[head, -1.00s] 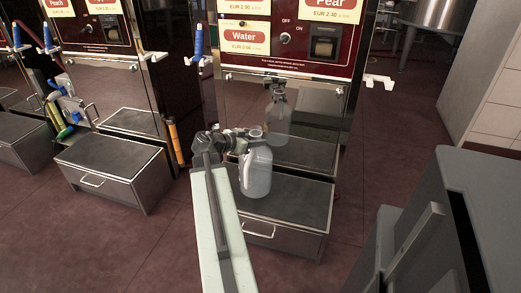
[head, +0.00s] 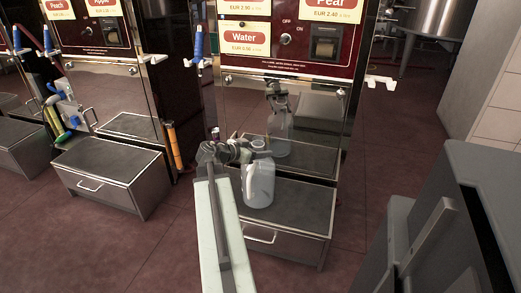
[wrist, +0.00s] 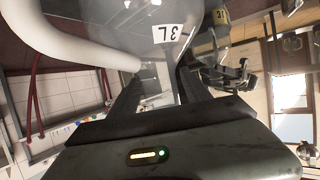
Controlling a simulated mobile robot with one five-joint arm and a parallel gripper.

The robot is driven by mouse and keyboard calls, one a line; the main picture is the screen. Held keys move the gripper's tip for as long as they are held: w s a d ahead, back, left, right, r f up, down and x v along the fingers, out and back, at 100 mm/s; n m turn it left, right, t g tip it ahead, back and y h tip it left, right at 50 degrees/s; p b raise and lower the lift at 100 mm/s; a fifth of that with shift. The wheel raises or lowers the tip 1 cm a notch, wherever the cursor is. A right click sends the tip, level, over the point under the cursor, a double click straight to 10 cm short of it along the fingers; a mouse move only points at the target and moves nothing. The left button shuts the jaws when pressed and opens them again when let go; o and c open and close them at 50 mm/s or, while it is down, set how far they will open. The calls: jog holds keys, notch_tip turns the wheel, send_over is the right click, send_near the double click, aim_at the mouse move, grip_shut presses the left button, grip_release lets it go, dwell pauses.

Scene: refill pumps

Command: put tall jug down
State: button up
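The tall jug (head: 259,184) is a clear, pale plastic jug held upright over the dark top of the pump's drawer step (head: 300,205). I cannot tell whether its base touches that surface. My gripper (head: 243,150) is at the jug's upper part in the head view, partly hidden by my arm. In the wrist view the jug (wrist: 110,20) fills the space beyond my gripper (wrist: 163,85), whose dark fingers close on it. Its label reads 3L, and its white handle (wrist: 62,45) curves at the left. The exact grip contact is hidden.
The pump's dark mirrored panel (head: 320,115) stands right behind the jug and reflects it. Another drawer step (head: 110,160) is at the left, with an orange-handled nozzle (head: 174,145) between. A dark grey unit (head: 480,200) stands at the right. Red floor is free between.

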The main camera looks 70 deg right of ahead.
jog(key=p+v, duration=0.4)
jog(key=v, duration=0.8)
jog(key=shift+w+d+p, duration=0.25)
jog(key=shift+w+p, duration=0.1)
